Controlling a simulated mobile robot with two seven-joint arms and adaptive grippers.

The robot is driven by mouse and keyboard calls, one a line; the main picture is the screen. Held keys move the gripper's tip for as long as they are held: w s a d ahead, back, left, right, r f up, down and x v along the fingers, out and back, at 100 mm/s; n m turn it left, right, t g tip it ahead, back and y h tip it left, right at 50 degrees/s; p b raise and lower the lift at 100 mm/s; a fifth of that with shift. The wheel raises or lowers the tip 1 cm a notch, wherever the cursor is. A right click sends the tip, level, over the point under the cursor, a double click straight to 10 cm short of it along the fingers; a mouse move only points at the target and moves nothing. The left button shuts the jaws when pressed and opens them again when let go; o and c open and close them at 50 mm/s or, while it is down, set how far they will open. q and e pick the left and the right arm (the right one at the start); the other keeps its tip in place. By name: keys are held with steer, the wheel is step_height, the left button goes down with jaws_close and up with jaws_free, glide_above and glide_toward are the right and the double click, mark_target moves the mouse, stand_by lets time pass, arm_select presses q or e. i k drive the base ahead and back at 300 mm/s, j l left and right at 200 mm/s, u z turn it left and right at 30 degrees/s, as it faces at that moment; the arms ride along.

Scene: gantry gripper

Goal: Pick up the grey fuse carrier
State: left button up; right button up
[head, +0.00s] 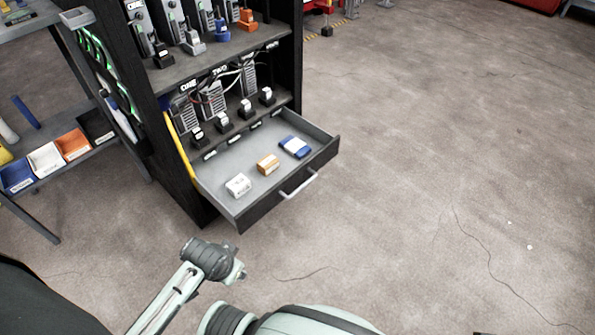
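A light grey fuse carrier (193,42) stands on the upper shelf of the black cabinet, between a dark carrier on its left and a blue one on its right. A pale grey-white block (238,185) lies in the front left of the open drawer. I cannot tell for sure which of these two the task names. No gripper fingers can be made out. A pale green arm part of mine with a dark joint shows at the bottom, well below the drawer.
The open drawer (264,213) also holds an orange block (268,165) and a blue block (295,146). Several black carriers stand on the lower shelf. A rack with coloured bins (45,159) stands at the left.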

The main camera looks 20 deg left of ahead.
mark_target(197, 133)
steer(key=u, duration=1.4)
steer(key=i+j+z, duration=0.15)
steer(key=j, duration=0.2)
steer(key=i+j+z, duration=0.1)
steer(key=j, duration=0.25)
steer(key=i+j+z, duration=0.25)
steer(key=j, duration=0.5)
steer(key=i+j, duration=0.2)
steer(key=i, duration=0.15)
steer(key=i+j+z, duration=0.15)
steer(key=i, duration=0.2)
